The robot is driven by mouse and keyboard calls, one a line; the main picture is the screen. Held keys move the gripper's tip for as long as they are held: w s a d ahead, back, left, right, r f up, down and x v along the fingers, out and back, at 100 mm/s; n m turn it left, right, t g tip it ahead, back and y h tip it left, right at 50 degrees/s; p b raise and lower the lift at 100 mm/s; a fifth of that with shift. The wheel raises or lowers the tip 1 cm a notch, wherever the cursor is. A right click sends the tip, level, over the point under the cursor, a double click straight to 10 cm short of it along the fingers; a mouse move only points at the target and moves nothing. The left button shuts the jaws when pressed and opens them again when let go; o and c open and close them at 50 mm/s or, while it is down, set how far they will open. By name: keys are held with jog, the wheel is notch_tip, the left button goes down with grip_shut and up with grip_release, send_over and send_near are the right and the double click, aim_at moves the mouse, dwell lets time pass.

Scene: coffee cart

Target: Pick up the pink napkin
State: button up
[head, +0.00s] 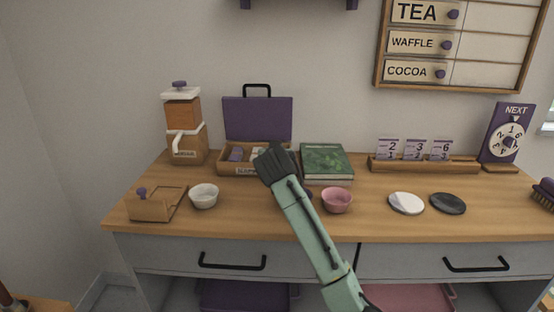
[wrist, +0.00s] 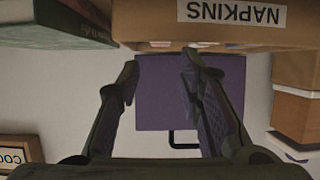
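The napkin box (head: 228,169) is wooden with a raised purple lid (head: 258,118). It stands at the back of the counter, left of the middle. In the wrist view the box (wrist: 160,22) appears upside down with its NAPKINS label. Only thin pale and pinkish edges show past its rim there, and I cannot tell which is the pink napkin. In the head view my gripper (head: 276,160) is in front of the box's right part and hides some of its contents. In the wrist view my gripper (wrist: 160,65) is open, with nothing between its fingers.
A green book (head: 326,158) lies right of the box and a wooden dispenser (head: 183,130) stands left. A white bowl (head: 204,196), a pink bowl (head: 337,201) and a small wooden holder (head: 152,206) are in front. A card rack (head: 425,166) is at right.

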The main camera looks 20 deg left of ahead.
jog(key=p+x, duration=0.2)
jog(key=x, duration=0.9)
jog(key=shift+w+p, duration=0.15)
jog(key=shift+p, duration=0.2)
jog(key=shift+c, duration=0.2)
jog(key=c, duration=0.5)
